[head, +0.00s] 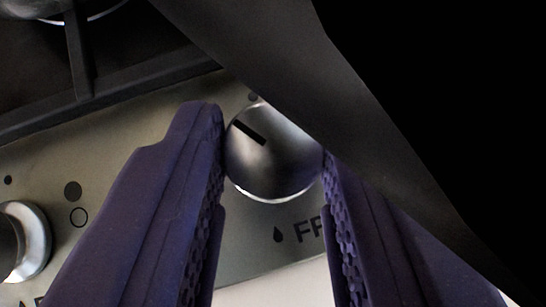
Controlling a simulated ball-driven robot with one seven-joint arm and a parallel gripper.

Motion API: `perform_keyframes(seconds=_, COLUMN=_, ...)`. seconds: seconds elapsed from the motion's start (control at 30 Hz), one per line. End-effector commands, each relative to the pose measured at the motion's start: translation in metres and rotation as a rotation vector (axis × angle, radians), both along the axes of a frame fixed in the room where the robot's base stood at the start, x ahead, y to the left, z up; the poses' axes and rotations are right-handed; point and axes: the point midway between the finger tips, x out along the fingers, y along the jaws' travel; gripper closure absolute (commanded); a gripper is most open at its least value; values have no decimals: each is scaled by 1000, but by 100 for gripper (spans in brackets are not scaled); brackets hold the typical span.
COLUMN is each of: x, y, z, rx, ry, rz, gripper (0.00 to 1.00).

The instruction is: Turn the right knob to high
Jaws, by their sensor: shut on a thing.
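The right knob (270,165) is a round, dark metallic knob with a short black pointer mark. The mark slants toward the knob's upper left in the picture. My gripper (272,160) has its two purple, textured fingers on either side of this knob, shut on it. A dark grey bar crosses in front and hides the knob's upper right edge and part of the right finger.
The stove's metal panel (110,135) runs diagonally across the picture. Another knob (22,242) is at the left edge, with dots and a ring printed near it. A black burner grate (80,60) lies at the upper left. The upper right is black.

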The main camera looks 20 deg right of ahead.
Motion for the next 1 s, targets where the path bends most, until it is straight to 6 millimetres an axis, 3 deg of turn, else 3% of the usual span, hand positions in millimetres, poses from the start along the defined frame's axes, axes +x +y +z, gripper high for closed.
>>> perform_keyframes(seconds=0.33, x=0, y=-2, z=2, rx=1, ry=1, rz=134, gripper=97)
perform_keyframes(seconds=0.83, x=0, y=-2, z=-1, rx=0, ry=1, rz=156, gripper=97)
perform_keyframes(seconds=0.87, x=0, y=-2, z=-1, rx=0, ry=1, rz=156, gripper=64)
perform_keyframes(seconds=0.97, x=0, y=-2, z=-1, rx=0, ry=1, rz=156, gripper=41)
perform_keyframes(seconds=1.0, x=0, y=-2, z=-1, rx=0, ry=1, rz=154, gripper=41)
